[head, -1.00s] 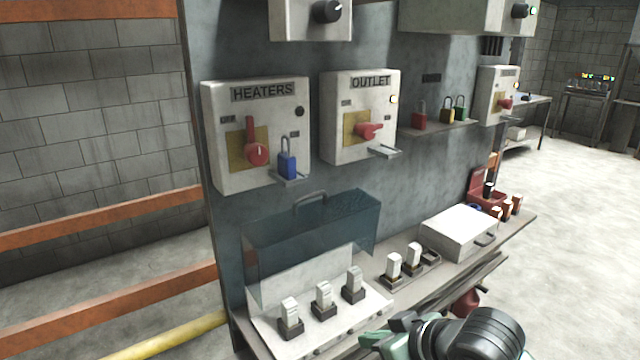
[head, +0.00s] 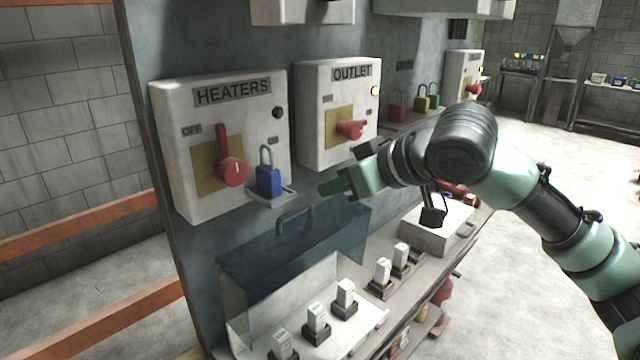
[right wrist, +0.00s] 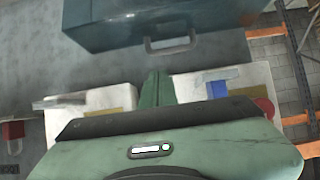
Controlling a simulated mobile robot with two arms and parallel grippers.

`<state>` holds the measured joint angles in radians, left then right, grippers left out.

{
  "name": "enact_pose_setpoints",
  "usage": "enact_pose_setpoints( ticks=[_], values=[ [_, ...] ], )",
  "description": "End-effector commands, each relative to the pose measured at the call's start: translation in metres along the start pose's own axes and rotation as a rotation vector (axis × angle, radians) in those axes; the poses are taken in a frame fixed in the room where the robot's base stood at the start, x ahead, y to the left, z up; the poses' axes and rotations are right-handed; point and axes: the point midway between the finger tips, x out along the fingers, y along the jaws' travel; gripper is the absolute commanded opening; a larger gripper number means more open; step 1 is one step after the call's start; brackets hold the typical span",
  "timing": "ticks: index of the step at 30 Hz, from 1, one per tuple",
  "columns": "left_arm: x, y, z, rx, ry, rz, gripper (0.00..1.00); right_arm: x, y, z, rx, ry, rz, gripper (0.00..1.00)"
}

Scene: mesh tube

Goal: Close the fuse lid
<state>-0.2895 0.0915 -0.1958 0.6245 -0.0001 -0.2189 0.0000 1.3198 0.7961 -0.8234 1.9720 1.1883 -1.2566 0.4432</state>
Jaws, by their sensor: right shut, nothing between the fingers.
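The fuse lid (head: 300,247) is a see-through blue-grey cover standing raised over the fuse box. Its grey handle (head: 295,219) is on its upper side. The white fuse box base (head: 362,322) below holds several white fuses (head: 345,293). My right gripper (head: 330,188) is shut and empty, in front of the panel, just above and to the right of the handle and apart from it. In the right wrist view the shut fingers (right wrist: 156,88) point toward the lid (right wrist: 130,22) and its handle (right wrist: 172,44). My left gripper is not in view.
The HEATERS box (head: 225,140) with a blue padlock (head: 268,178) and the OUTLET box (head: 335,115) stick out from the panel near my right gripper. A white closed box (head: 425,232) sits further right on the shelf, partly behind my right arm.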

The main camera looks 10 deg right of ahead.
Motion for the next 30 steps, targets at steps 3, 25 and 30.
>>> enact_pose_setpoints(
  ticks=[3,25,30],
  values=[
    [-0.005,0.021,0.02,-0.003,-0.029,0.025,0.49,0.024,-0.002,0.0,0.0,-0.003,-0.005,0.0],
    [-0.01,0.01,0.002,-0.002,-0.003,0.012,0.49,0.077,-0.001,0.001,-0.002,0.0,-0.002,0.0],
    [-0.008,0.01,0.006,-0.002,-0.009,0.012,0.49,0.079,0.001,0.002,-0.001,0.009,-0.001,0.0]
  ],
)
